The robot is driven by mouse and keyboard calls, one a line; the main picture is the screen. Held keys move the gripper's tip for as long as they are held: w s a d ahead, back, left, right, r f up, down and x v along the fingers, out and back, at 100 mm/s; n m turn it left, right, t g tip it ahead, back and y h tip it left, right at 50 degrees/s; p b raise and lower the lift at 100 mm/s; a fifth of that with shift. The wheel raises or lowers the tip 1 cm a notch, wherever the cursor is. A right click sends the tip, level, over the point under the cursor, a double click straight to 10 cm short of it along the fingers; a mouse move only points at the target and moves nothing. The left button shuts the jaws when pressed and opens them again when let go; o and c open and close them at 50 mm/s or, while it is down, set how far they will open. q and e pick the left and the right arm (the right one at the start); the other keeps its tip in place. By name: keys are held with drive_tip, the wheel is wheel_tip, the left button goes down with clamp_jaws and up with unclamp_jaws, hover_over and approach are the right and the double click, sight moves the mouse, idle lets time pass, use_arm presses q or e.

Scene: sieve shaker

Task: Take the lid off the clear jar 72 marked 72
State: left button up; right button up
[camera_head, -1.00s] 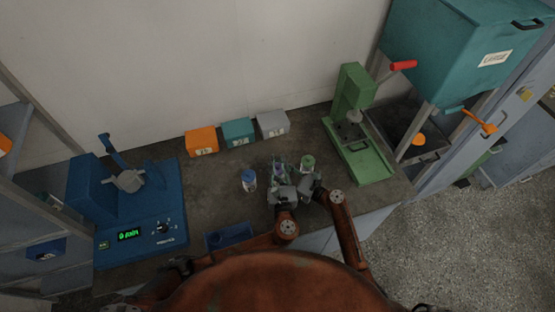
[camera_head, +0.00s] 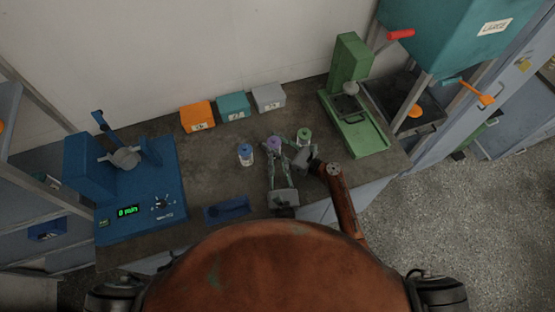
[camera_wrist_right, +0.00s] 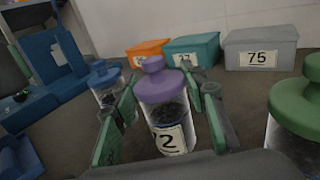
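The clear jar 72 (camera_wrist_right: 170,125) stands upright with its purple lid (camera_wrist_right: 163,84) on; its label is partly cut off, showing a "2". In the head view its lid (camera_head: 273,144) is between a blue-lidded and a green-lidded jar. My right gripper (camera_wrist_right: 163,112) is open, its green-padded fingers on either side of the jar with visible gaps. In the head view the right gripper (camera_head: 292,152) comes in from the right.
The blue-lidded jar (camera_head: 245,155) and green-lidded jar (camera_head: 304,136) stand close by. Orange (camera_head: 197,117), teal (camera_head: 233,107) and grey (camera_head: 268,97) boxes line the wall. A blue machine (camera_head: 140,195) is left, a green press (camera_head: 355,110) right, a blue tray (camera_head: 228,208) in front.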

drive_tip(key=o, duration=0.4)
drive_tip(key=shift+o, duration=0.2)
